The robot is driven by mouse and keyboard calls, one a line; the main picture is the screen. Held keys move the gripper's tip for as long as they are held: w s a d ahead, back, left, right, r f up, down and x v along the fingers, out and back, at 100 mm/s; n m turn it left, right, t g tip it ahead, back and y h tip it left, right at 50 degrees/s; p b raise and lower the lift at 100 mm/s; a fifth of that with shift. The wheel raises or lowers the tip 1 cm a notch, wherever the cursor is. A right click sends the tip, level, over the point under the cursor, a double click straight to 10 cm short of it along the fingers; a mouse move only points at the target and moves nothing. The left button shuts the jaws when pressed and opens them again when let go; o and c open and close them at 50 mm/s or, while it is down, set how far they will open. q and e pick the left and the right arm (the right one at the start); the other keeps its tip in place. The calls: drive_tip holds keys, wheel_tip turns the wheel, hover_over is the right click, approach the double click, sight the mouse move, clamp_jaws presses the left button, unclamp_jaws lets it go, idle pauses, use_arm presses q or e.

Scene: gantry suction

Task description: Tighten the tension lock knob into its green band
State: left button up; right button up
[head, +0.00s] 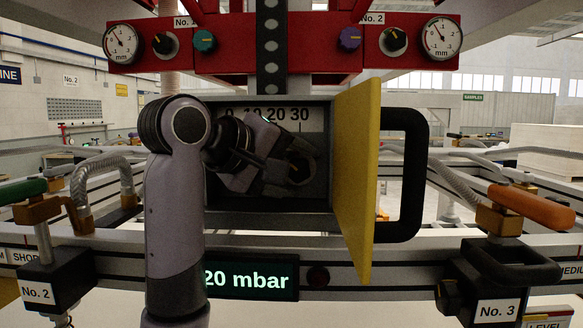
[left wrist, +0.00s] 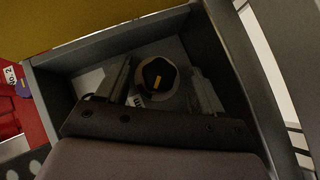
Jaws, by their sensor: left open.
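The knob (left wrist: 158,73) shows in the left wrist view as a dark knob with a yellow pointer mark on a pale round dial, inside an open box. I take it for the tension lock knob. No green band is visible on its dial. My left gripper (left wrist: 160,88) is open, with one finger on each side of the knob; I cannot tell whether they touch it. In the head view my left gripper (head: 296,165) reaches into the open box (head: 268,220) and hides the knob. My right gripper is not in view.
The box's yellow door (head: 357,180) stands open on the right, with a black handle (head: 410,175) beyond it. A red beam (head: 225,62) with gauges and small knobs runs above. A display (head: 250,277) reads "20 mbar" below. Orange (head: 530,207) and green (head: 22,190) lever handles flank the box.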

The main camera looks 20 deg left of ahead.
sight(295, 167)
use_arm(q)
drive_tip(key=c, duration=1.1)
drive_tip(key=shift+o, duration=0.2)
drive_tip(key=shift+r+m+g+y, duration=0.1)
drive_tip(key=shift+m+g+y, duration=0.4)
drive_tip(key=shift+y, duration=0.2)
drive_tip(key=o, duration=1.1)
drive_tip(key=shift+c, duration=0.2)
drive_tip(key=shift+v, duration=1.9)
drive_tip(key=v, duration=0.3)
drive_tip(key=shift+s, duration=0.15)
